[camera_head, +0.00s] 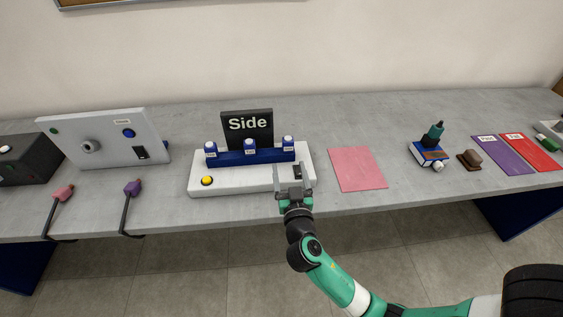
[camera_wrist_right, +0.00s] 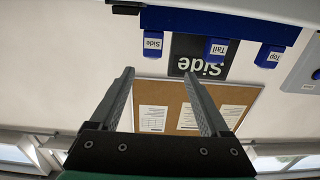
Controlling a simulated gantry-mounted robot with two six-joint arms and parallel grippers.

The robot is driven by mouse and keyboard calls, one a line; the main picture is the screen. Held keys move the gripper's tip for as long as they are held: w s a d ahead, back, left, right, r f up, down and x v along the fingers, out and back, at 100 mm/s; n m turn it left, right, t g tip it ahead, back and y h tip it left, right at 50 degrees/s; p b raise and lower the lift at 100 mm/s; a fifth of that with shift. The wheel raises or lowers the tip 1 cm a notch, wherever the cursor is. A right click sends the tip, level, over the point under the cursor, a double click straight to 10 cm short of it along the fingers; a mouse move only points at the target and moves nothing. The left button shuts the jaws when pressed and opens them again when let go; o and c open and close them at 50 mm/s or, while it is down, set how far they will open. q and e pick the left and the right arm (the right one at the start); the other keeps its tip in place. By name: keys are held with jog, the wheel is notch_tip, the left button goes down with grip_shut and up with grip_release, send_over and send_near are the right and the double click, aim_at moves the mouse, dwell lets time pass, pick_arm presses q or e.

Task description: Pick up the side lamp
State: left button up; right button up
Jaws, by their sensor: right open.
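Three blue lamps with white tops and labels sit in a dark blue rack (camera_head: 250,157) on a white base. The side lamp (camera_head: 288,142) is the rightmost in the head view. The wrist view is upside down, and there the lamp labelled Side (camera_wrist_right: 153,43) is the leftmost. My right gripper (camera_head: 294,170) is open and empty over the front right part of the base, in front of the side lamp and apart from it. Its spread fingers also show in the wrist view (camera_wrist_right: 160,72). My left gripper is not in view.
A black sign reading Side (camera_head: 247,127) stands behind the rack. A yellow button (camera_head: 207,181) is at the base's front left. A pink mat (camera_head: 358,168) lies to the right, empty. A grey panel (camera_head: 107,137) stands to the left.

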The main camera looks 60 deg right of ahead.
aim_at(289, 147)
jog(key=x, duration=0.4)
jog(key=s+f+x, duration=0.1)
jog(key=x, duration=0.2)
jog(key=shift+d, duration=0.35)
jog(key=shift+x, duration=2.65)
jog(key=shift+s+f, duration=0.1)
jog(key=shift+f, duration=0.1)
jog(key=shift+c, duration=0.3)
grip_shut()
